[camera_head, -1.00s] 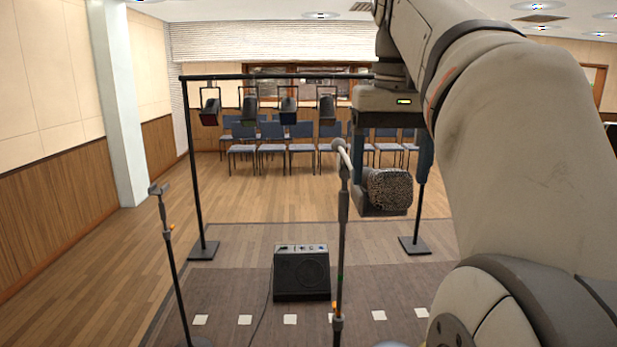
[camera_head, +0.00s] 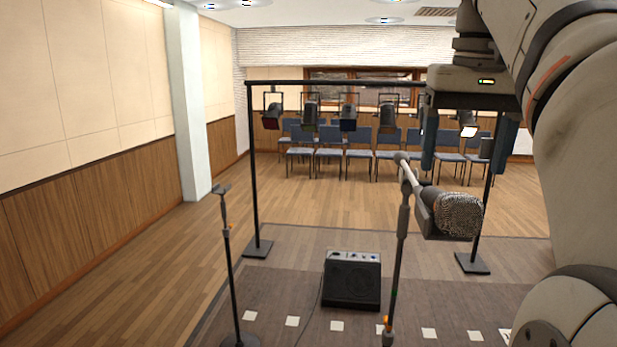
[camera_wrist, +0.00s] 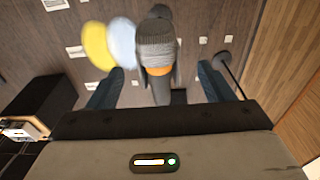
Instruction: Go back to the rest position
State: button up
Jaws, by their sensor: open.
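My gripper (camera_head: 467,165) is open, its two dark fingers pointing down in the upper right of the head view. A microphone (camera_head: 460,215) with a grey mesh head is on a stand (camera_head: 401,240) just below the fingertips and appears apart from them. In the wrist view my gripper (camera_wrist: 160,90) has its fingers spread wide. The microphone (camera_wrist: 157,45), with an orange ring, shows between them in the picture. Nothing is held by the fingers.
A second stand (camera_head: 229,270) is at left. A black amplifier (camera_head: 352,280) sits on the stage floor. A black frame (camera_head: 340,84) carries several lamps, with rows of chairs (camera_head: 328,155) behind. The left floor is open. Yellow and pale blue shapes (camera_wrist: 108,44) blur in the wrist view.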

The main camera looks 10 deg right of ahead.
jog(key=w+a+f+n+t+y+b, duration=0.1)
jog(key=w+a+f+y, duration=0.15)
jog(key=a+f, duration=0.3)
jog(key=w+a+f+t+y+b, duration=0.1)
jog(key=w+a+f+b, duration=0.1)
jog(key=w+a+f, duration=0.3)
jog(key=s+f+h, duration=0.1)
jog(key=s+f, duration=0.3)
jog(key=f, duration=0.6)
jog(key=s+f+n+h+b, duration=0.1)
jog(key=s+f, duration=0.3)
jog(key=f, duration=0.6)
jog(key=s+f+n+h+b, duration=0.1)
jog(key=s+f, duration=0.3)
jog(key=f, duration=0.6)
jog(key=shift+s+a+f, duration=0.2)
jog(key=shift+s+f, duration=0.05)
jog(key=shift+s, duration=0.15)
